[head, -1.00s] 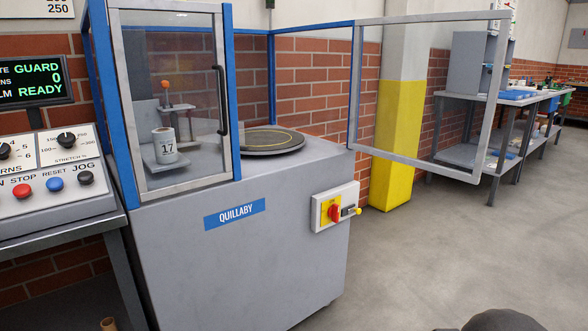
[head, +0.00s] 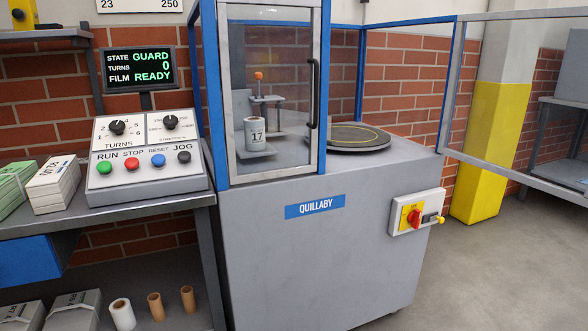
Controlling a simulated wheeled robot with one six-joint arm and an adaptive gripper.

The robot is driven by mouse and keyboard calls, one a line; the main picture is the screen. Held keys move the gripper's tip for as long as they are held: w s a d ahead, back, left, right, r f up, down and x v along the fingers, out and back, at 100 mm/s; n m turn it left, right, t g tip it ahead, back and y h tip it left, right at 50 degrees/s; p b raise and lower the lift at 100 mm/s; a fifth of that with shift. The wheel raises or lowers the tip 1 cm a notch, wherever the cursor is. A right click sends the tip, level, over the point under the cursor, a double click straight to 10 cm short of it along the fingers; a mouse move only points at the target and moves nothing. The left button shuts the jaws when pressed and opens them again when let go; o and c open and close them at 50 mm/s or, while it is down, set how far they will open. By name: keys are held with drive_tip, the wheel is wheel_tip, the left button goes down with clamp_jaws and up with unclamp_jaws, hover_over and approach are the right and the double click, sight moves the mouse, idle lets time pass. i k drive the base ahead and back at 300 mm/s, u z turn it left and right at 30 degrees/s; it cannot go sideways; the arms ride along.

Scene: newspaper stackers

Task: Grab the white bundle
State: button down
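A white bundle (head: 54,185), a stack of cream-white paper with dark print on top, lies on the left table. It sits between a green bundle (head: 14,187) and the control box. It seems to touch or nearly touch the green bundle. My gripper is not in the head view, so its state and its distance from the bundle do not show.
The control box (head: 147,178) stands right of the white bundle. The grey QUILLABY machine (head: 300,250) has an open guard door at right. Below the table are a blue drawer (head: 28,260), grey bundles (head: 74,308), a white roll (head: 122,313) and two brown tubes. Floor is clear at lower right.

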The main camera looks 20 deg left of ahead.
sight(53, 189)
drive_tip(key=u, duration=2.8)
drive_tip(key=i, duration=1.05)
drive_tip(key=z, duration=0.35)
